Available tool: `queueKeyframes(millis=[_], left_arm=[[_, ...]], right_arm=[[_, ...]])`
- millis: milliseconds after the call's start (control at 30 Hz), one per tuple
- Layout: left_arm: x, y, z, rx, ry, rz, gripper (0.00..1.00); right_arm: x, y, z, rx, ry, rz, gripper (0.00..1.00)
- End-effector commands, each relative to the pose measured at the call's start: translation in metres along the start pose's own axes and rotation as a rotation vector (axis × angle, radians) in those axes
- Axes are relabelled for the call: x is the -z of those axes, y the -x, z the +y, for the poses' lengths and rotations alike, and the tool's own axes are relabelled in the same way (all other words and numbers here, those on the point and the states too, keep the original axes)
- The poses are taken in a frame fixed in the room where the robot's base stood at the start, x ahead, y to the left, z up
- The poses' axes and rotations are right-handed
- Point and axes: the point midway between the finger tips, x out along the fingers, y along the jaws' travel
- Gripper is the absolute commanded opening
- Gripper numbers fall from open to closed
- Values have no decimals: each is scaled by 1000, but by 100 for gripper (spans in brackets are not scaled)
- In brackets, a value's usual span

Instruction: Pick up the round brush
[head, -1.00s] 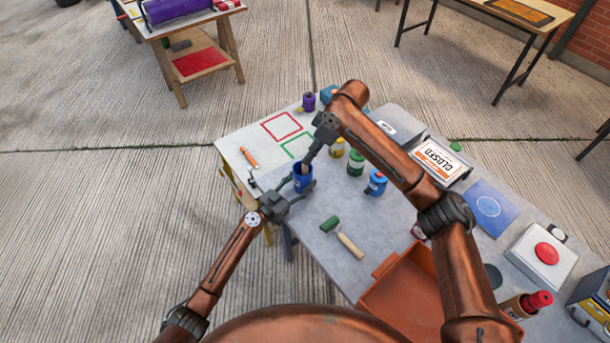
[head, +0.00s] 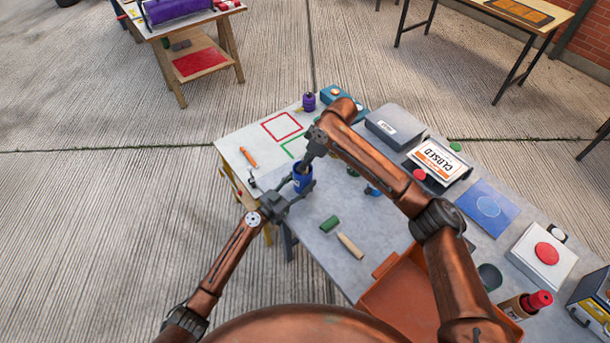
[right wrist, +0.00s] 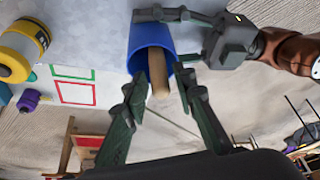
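A blue cup (head: 303,182) stands near the left edge of the grey table. In the right wrist view a plain wooden handle (right wrist: 158,74) sticks out of the cup (right wrist: 150,38); its other end is hidden inside, so I cannot see whether it is the round brush. My left gripper (head: 296,186) has its fingers on either side of the cup and appears closed on it. My right gripper (head: 303,168) is above the cup mouth. In the right wrist view its fingers (right wrist: 166,90) are spread, with the handle between them and gaps visible.
A green-headed tool with a wooden handle (head: 348,244) lies on the table. An orange tray (head: 385,290) is at the front. A closed sign (head: 436,160), blue sheet (head: 488,208) and red button (head: 546,253) lie right. Red and green outlines mark the white board (head: 245,140).

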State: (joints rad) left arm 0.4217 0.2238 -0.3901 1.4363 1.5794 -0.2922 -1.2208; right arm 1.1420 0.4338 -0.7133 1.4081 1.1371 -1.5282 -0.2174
Motion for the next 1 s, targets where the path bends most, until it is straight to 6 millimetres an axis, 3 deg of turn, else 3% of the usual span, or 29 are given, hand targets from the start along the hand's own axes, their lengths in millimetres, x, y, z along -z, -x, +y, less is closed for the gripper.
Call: queueKeyframes(millis=[333, 767, 1000], left_arm=[[0, 0, 0, 1, -1, -1, 14], [0, 0, 0, 1, -1, -1, 14], [0, 0, 0, 1, -1, -1, 14]], right_arm=[[0, 0, 0, 0, 0, 0, 0], [2, 4, 0, -1, 0, 1, 0], [17, 40, 1, -4, 2, 2, 0]])
